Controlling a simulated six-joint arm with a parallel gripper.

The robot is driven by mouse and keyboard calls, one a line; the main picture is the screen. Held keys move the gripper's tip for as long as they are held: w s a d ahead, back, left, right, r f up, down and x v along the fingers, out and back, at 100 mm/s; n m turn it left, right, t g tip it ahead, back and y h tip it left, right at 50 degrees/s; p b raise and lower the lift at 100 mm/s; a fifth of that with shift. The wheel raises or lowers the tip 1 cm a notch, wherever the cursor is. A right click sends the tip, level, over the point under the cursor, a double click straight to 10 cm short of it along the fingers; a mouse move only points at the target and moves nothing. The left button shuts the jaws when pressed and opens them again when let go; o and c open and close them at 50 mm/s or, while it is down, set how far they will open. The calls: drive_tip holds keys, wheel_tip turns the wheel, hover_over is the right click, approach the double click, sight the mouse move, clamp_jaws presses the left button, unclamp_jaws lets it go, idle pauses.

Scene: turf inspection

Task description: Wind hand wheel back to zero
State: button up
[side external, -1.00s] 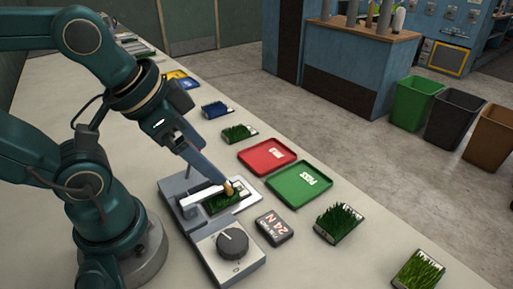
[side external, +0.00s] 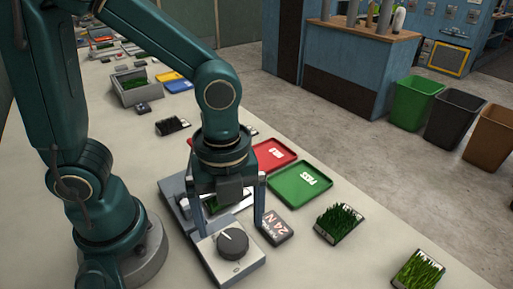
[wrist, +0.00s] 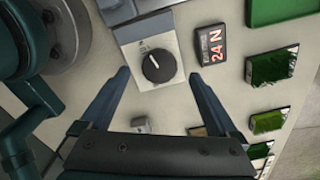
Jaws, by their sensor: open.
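The hand wheel (side external: 233,241) is a dark round knob with a white pointer line, on the light grey front block of the test rig (side external: 187,204). It also shows in the wrist view (wrist: 158,66), where its pointer is tilted toward the upper left. My gripper (side external: 232,222) is open and points down over the rig, with its fingers spread wide to either side. In the wrist view my fingertips (wrist: 158,74) stand left and right of the wheel, apart from it. A turf sample on the rig is partly hidden behind my gripper.
A dark display reading 24 N (side external: 275,228) lies right of the rig. A green PASS tray (side external: 300,184) and a red tray (side external: 276,153) lie behind it. Turf samples (side external: 339,223) stand along the right edge of the bench.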

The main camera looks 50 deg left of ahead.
sight(232, 238)
drive_tip(key=shift+f, duration=2.05)
drive_tip(key=c, duration=1.4)
